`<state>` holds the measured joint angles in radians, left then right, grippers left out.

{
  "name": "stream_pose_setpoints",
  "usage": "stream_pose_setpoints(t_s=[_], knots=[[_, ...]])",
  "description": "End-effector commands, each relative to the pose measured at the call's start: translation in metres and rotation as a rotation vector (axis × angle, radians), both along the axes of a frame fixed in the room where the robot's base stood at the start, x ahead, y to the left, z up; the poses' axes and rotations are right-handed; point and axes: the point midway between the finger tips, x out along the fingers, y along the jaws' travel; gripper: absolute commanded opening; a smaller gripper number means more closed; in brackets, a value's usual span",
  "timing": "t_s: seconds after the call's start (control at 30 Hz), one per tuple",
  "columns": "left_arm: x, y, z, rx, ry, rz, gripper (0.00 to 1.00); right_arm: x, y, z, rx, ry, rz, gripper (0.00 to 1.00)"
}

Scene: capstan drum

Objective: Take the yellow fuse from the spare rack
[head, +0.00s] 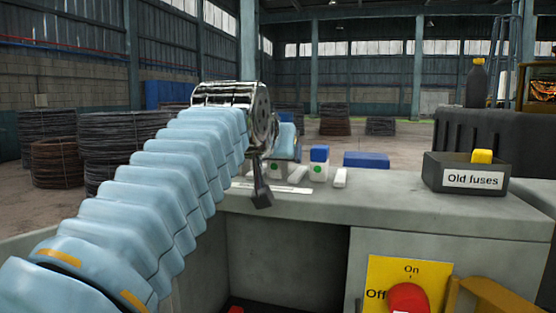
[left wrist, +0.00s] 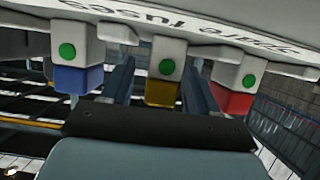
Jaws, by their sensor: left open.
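In the left wrist view, the spare rack (left wrist: 210,18) appears upside down, with white holders marked by green dots. The yellow fuse (left wrist: 163,93) is in the middle holder, between a blue fuse (left wrist: 78,79) and a red fuse (left wrist: 231,101). My left gripper (left wrist: 160,76) is open, its fingers on either side of the yellow fuse. I cannot tell whether they touch it. In the head view, the blue fuse (head: 319,153) shows in its holder. The yellow and red ones are hidden behind my left arm and hand. My right gripper is not in view.
A box labelled "Old fuses" (head: 437,174) holds another yellow fuse (head: 481,156). A red switch knob (head: 408,298) is at the front. The benchtop's middle right is clear.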

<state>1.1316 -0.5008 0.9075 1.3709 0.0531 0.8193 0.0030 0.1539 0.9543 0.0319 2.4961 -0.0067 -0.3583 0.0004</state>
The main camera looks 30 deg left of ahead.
Motion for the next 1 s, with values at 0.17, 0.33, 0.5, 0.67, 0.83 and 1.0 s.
stream_pose_setpoints(t_s=[0.17, 0.33, 0.5, 0.67, 0.83, 1.0], knots=[[0.0, 0.0, 0.0, 0.0, 0.0, 0.0, 0.38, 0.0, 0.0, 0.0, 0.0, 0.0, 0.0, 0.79], [-0.001, 0.0, 0.0, 0.0, 0.0, 0.0, 0.12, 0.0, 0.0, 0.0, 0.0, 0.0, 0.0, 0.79], [-0.001, 0.0, 0.001, 0.0, -0.001, 0.0, 0.02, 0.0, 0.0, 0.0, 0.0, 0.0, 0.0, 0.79], [-0.001, 0.0, 0.002, 0.0, -0.001, 0.0, 0.02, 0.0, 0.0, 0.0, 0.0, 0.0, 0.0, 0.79], [0.0, 0.0, 0.012, 0.002, -0.003, 0.001, 0.02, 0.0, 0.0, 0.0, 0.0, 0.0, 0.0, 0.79], [-0.007, -0.006, 0.044, 0.002, -0.007, 0.001, 0.02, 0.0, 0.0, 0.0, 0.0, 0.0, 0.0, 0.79]])
